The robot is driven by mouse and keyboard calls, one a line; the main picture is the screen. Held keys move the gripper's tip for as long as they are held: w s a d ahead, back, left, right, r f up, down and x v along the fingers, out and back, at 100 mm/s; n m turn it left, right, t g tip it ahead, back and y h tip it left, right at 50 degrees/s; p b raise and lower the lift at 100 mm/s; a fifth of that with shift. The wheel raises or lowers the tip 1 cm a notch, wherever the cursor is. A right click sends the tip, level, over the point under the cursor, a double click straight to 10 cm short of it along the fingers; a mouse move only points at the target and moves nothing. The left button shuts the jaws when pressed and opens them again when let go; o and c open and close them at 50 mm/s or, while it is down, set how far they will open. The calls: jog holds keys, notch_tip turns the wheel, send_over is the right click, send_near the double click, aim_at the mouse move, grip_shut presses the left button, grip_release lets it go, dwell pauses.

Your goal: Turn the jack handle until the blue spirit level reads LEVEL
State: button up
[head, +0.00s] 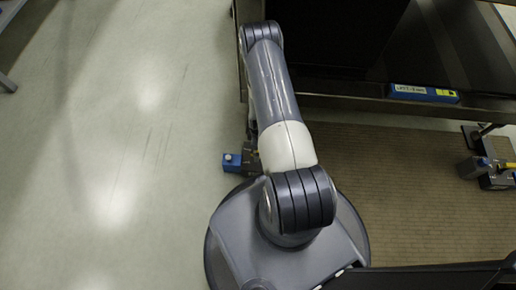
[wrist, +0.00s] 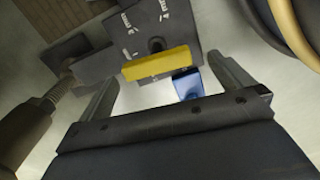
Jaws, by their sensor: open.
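The blue spirit level (head: 424,93) lies on the dark plate's edge at the upper right of the head view. It has white lettering too small to read surely and a yellow-green patch at its right end. In the wrist view a yellow bar (wrist: 157,63), apparently the jack handle, crosses a dark jack body (wrist: 150,30) with white marks. My gripper (wrist: 163,72) is open, one finger on each side, near the bar's ends; contact cannot be told. My arm hides the gripper there.
A second jack (head: 496,165) with a yellow part stands at the right edge of the head view. Pale floor (head: 110,150) on the left is clear.

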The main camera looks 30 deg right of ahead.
jog(key=shift+w+f, duration=0.2)
jog(key=shift+f, duration=0.95)
jog(key=shift+w+d+f, duration=0.15)
jog(key=shift+w+f, duration=0.05)
jog(key=shift+c, duration=0.3)
jog(key=shift+s, duration=0.25)
jog(key=c, duration=0.8)
